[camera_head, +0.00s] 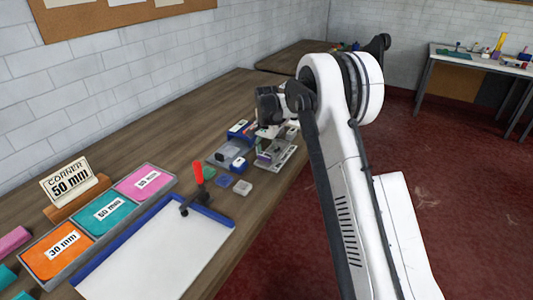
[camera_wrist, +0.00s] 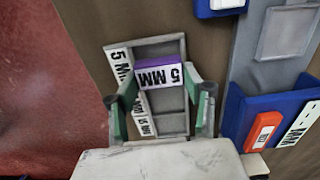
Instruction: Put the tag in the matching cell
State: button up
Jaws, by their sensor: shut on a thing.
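My gripper (camera_wrist: 161,82) is shut on a purple tag (camera_wrist: 155,61) with a white face reading "5 MM", upside down in the wrist view. One green fingertip is on each side of it. The tag is over the upper part of a grey tray (camera_wrist: 183,46) with a column of cells; I cannot tell whether it touches the tray. White labels run along the tray's left side: "5 MM" (camera_wrist: 121,67) at the top, a partly covered one in the middle and "15 MM" (camera_wrist: 146,124) lower down. In the head view the tray (camera_head: 287,156) is partly hidden under my gripper (camera_head: 267,143).
Blue bins (camera_wrist: 236,112) and a grey plate (camera_wrist: 288,33) lie close on the tray's right in the wrist view. In the head view, a red-handled clamp (camera_head: 198,175), small blocks (camera_head: 242,187) and a white board (camera_head: 150,255) are nearby. The bench edge is close.

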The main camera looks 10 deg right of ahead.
jog(key=shift+f+b, duration=0.4)
jog(key=shift+f, duration=0.2)
jog(key=o, duration=1)
